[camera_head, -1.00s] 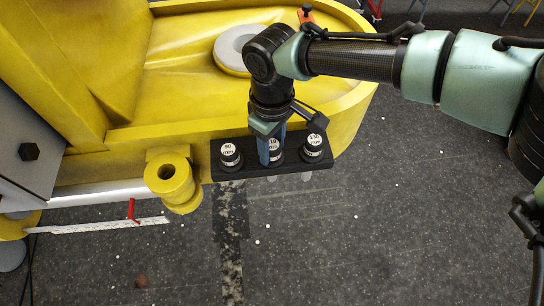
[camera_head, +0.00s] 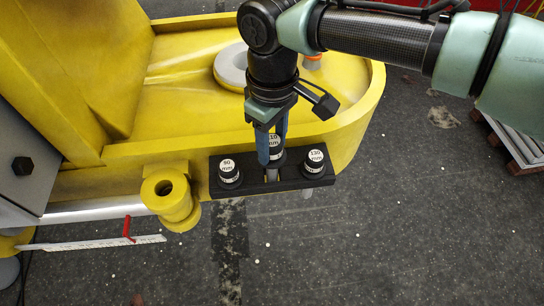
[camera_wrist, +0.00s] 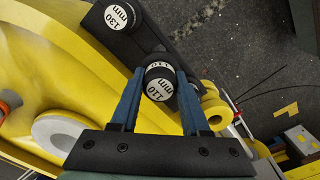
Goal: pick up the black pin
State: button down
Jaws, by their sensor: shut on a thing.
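My gripper (camera_head: 271,158) is shut on the middle black pin (camera_head: 274,148), whose white cap label reads 110 mm. In the wrist view this pin (camera_wrist: 159,83) sits between the two blue fingers. It is raised above the black holder (camera_head: 246,187), and part of its light shaft shows below the black head. Whether its lower end is clear of the hole cannot be told. The 90 mm pin (camera_head: 229,171) stands in the holder to the left and the 130 mm pin (camera_head: 315,163) to the right; the latter also shows in the wrist view (camera_wrist: 118,18).
The holder lies along the edge of a large yellow boom part (camera_head: 340,130). A yellow hollow cylinder (camera_head: 171,198) is left of the holder. A white ruler (camera_head: 90,244) with a red piece is at lower left.

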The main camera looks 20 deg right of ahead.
notch_tip(320, 180, up, 12)
jog(key=b, duration=0.2)
jog(key=shift+f+b, duration=0.1)
jog(key=shift+b, duration=0.2)
